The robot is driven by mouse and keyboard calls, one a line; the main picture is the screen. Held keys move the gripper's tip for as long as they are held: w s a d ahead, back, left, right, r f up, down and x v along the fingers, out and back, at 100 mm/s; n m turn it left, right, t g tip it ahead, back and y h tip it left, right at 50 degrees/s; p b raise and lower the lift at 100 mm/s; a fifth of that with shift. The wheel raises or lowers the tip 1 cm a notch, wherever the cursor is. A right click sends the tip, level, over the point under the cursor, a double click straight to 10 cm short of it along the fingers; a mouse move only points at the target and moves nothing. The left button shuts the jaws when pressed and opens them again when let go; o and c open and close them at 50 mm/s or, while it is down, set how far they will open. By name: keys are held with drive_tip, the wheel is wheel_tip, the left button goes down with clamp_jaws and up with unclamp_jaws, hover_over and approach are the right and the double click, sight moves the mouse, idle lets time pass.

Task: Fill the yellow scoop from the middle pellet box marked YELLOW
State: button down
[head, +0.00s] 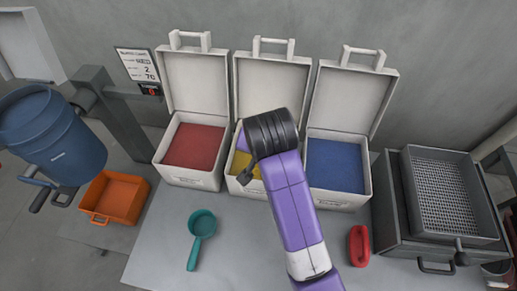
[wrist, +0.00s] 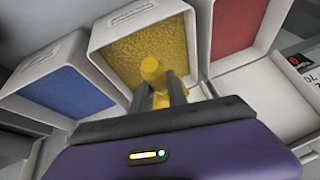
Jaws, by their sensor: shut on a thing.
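The middle box (head: 236,184) holds yellow pellets (head: 239,163) and has its lid (head: 270,90) open. My arm covers much of it in the head view. In the wrist view the yellow pellets (wrist: 130,45) fill the middle box opening. My gripper (wrist: 160,92) is shut on the yellow scoop (wrist: 152,70), which points toward the yellow pellets. The scoop looks close to the pellets, but I cannot tell whether it touches them or holds any. In the head view the scoop and my fingertips are hidden behind my arm.
A red-pellet box (head: 190,179) stands left and a blue-pellet box (head: 338,199) right, both open. A teal scoop (head: 201,226) and a red object (head: 359,245) lie on the table. An orange tray (head: 114,198), blue drum (head: 55,135) and grey sieve (head: 447,195) stand at the sides.

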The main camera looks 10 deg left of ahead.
drive_tip(key=w+f+g, duration=0.2)
drive_tip(key=shift+w+f, duration=0.25)
drive_tip(key=shift+w, duration=0.1)
drive_tip(key=d+b+x, duration=0.1)
drive_tip(key=b+x, duration=0.1)
drive_tip(key=x, duration=0.7)
drive_tip(key=shift+s+f, duration=0.15)
drive_tip(key=shift+s, duration=0.1)
drive_tip(key=shift+d, duration=0.1)
idle(0.6)
